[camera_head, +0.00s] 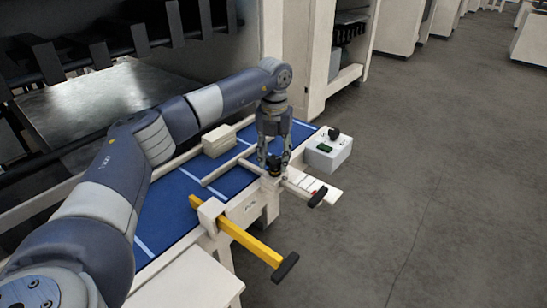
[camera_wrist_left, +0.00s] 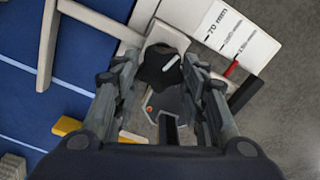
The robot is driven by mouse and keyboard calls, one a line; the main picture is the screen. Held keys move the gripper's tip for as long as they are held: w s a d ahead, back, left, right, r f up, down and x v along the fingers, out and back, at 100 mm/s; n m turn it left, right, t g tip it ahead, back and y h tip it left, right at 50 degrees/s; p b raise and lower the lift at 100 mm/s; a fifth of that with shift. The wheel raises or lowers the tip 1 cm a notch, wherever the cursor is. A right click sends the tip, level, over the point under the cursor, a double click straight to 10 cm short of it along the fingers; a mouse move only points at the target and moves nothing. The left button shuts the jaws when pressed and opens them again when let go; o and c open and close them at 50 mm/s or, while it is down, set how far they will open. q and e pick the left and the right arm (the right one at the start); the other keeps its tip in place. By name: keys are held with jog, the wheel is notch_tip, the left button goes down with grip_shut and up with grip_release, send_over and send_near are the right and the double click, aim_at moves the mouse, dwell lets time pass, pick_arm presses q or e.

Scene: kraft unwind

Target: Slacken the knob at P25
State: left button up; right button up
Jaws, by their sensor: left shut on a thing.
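A black knob (camera_wrist_left: 157,66) with a white pointer mark sits on a pale block at the edge of the blue-topped bench. My left gripper (camera_head: 273,168) reaches down over it from above, and its fingers (camera_wrist_left: 158,78) stand on either side of the knob in the left wrist view. The gripper is shut on the knob. In the head view the fingers hide most of the knob. A white scale plate (camera_wrist_left: 238,38) with "70 mm" and other marks lies just beside it, with a red pointer. No P25 label is readable. My right gripper is not in view.
A yellow bar (camera_head: 240,235) with a black end sticks out past the bench's front. A grey box (camera_head: 328,150) with a green display and a black knob stands at the bench's right end. A pale block (camera_head: 219,140) lies behind. Open floor (camera_head: 430,190) is at right.

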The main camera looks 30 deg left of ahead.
aim_at(277, 160)
pick_arm(q)
jog(key=n, duration=0.5)
jog(key=shift+s+d+f, duration=0.1)
jog(key=shift+d+f, duration=0.15)
jog(key=shift+f, duration=0.15)
jog(key=shift+n, duration=1.1)
jog(key=o, duration=1.1)
jog(key=shift+w+r, duration=0.1)
jog(key=shift+w, duration=0.15)
jog(key=shift+r, duration=0.1)
notch_tip(277, 160, up, 12)
